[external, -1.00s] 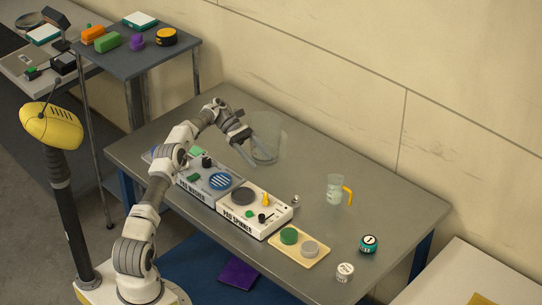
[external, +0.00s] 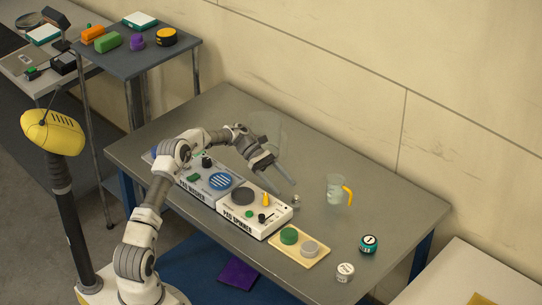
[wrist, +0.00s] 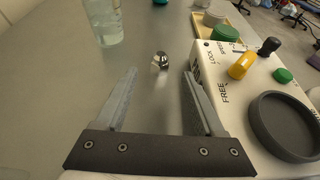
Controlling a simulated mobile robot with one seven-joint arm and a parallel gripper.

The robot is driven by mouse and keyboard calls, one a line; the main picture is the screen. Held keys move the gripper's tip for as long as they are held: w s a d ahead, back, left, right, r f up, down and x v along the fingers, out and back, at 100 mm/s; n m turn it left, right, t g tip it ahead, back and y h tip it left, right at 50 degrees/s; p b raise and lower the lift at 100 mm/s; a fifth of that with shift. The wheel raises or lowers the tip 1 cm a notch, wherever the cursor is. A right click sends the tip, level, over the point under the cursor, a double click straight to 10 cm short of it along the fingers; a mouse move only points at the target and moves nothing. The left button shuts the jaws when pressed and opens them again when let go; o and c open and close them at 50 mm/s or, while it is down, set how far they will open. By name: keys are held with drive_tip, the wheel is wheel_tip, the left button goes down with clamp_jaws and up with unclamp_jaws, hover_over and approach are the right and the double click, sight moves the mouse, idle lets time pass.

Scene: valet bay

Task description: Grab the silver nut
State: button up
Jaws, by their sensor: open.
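The silver nut (wrist: 160,61) lies on the grey metal table, a little beyond my fingertips and roughly between them in the wrist view. In the external view the nut (external: 296,201) is small, beside the right end of the pad spinner. My gripper (external: 281,186) is open and empty, reaching right over the table towards the nut. In the wrist view my gripper (wrist: 160,72) shows its two fingers spread wide, the right one close to the spinner's side.
The white pad spinner (external: 252,212) with a yellow lever stands close by, and the pad washer (external: 208,181) is left of it. A tan tray (external: 314,252) holds green and grey pads.

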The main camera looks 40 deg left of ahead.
sight(292, 196)
drive_tip(key=b+x, duration=0.1)
drive_tip(key=x, duration=0.4)
drive_tip(key=shift+d+f, duration=0.2)
drive_tip(key=shift+d, duration=0.05)
clamp_jaws()
